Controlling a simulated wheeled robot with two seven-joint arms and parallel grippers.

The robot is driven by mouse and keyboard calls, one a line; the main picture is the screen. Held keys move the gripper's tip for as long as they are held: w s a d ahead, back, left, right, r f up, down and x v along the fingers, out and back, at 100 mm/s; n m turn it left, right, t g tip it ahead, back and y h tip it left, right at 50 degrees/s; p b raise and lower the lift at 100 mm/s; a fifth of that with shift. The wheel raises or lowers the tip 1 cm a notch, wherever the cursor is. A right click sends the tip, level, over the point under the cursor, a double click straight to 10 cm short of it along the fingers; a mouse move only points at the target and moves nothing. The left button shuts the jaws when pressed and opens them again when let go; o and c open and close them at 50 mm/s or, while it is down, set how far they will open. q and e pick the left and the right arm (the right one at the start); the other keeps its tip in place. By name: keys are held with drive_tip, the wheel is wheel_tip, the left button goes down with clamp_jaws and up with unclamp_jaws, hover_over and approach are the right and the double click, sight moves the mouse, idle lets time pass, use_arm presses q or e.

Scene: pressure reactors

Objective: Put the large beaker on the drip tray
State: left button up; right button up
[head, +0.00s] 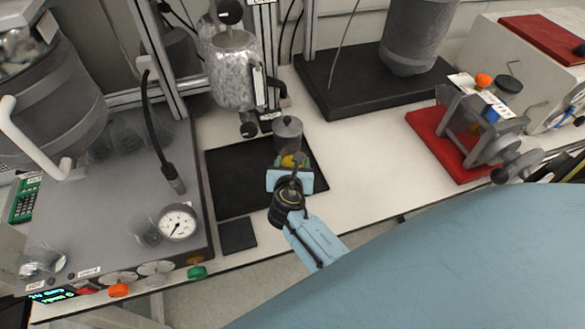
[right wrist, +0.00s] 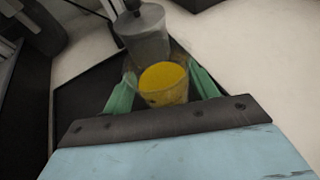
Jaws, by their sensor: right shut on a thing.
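A clear beaker with yellow contents (right wrist: 163,82), which I take for the large beaker, is between the green fingers of my right gripper (right wrist: 163,90). The beaker is over the right part of the black drip tray (head: 230,185), close in front of a grey metal cylinder with a knob (head: 288,132). The tray also shows in the right wrist view (right wrist: 80,95). The beaker's base is hidden, so I cannot tell whether it touches the tray. My left gripper is not in view.
A silvery reactor vessel (head: 232,75) hangs behind the tray. A grey bench unit with a gauge (head: 177,221) and glassware stands at left. A small black pad (head: 238,235) lies in front. A red mat (head: 440,140) with a clamp device is at right. White bench between is clear.

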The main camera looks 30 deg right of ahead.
drive_tip(key=shift+f, duration=0.45)
drive_tip(key=shift+f, duration=0.1)
drive_tip(key=shift+f, duration=0.15)
drive_tip(key=o, duration=1.2)
drive_tip(key=shift+c, duration=0.2)
drive_tip(key=shift+r, duration=0.2)
drive_tip(key=shift+s+a+r, duration=0.15)
drive_tip(key=shift+s, duration=0.05)
drive_tip(key=v, duration=1.1)
drive_tip(key=shift+s+p, duration=0.2)
drive_tip(key=shift+p, duration=0.25)
drive_tip(key=shift+a, duration=0.1)
